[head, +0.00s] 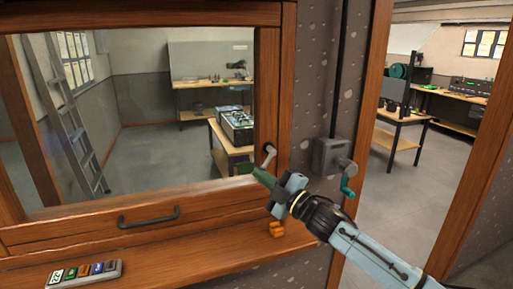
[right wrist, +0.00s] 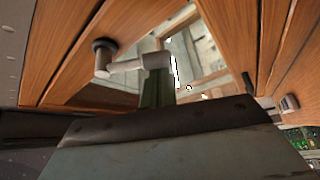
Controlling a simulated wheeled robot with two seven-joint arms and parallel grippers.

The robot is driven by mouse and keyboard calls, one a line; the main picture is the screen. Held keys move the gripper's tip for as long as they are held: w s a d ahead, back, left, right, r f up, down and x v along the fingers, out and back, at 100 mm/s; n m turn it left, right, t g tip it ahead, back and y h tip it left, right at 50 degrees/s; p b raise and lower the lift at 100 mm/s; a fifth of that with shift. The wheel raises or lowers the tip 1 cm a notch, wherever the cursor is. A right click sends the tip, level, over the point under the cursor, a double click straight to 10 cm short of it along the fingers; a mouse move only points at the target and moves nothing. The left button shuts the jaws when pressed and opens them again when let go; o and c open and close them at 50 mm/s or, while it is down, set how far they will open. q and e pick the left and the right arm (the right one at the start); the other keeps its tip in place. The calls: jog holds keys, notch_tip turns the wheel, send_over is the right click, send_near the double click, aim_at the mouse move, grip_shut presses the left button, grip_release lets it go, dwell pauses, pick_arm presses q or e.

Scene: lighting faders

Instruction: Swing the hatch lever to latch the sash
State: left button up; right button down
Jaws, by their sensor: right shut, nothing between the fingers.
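The hatch lever (head: 268,156) is a short grey handle on the right wooden jamb of the window, beside the sash's lower right corner. In the right wrist view the lever (right wrist: 122,65) runs from a dark round pivot to a thicker grey end. The wooden sash (head: 70,232) is down near the sill and has a dark pull handle (head: 148,216). My right gripper (head: 260,176) is shut and empty, its green fingertips at the lever's free end. In the right wrist view the fingertips (right wrist: 157,86) overlap that end; I cannot tell whether they touch. My left gripper is not in view.
A grey wall box (head: 334,157) with a teal-handled crank (head: 348,187) is right of the lever. A strip of coloured buttons (head: 84,274) and an orange piece (head: 277,229) are on the sill. A doorway opens at right.

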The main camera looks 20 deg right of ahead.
jog(key=shift+w+d+f+n+g+p, duration=0.1)
jog(key=shift+d+f+n+g+p, duration=0.25)
jog(key=shift+d, duration=0.4)
jog(key=shift+w+d+f+n+g+p, duration=0.15)
jog(key=shift+d+f+n, duration=0.25)
jog(key=shift+d, duration=0.35)
jog(key=shift+s+r, duration=0.1)
jog(key=s+a+p, duration=0.1)
jog(key=a, duration=0.3)
jog(key=r+b+v, duration=0.1)
jog(key=b+v, duration=0.1)
jog(key=v, duration=0.8)
jog(key=shift+d+r, duration=0.25)
jog(key=shift+r, duration=0.05)
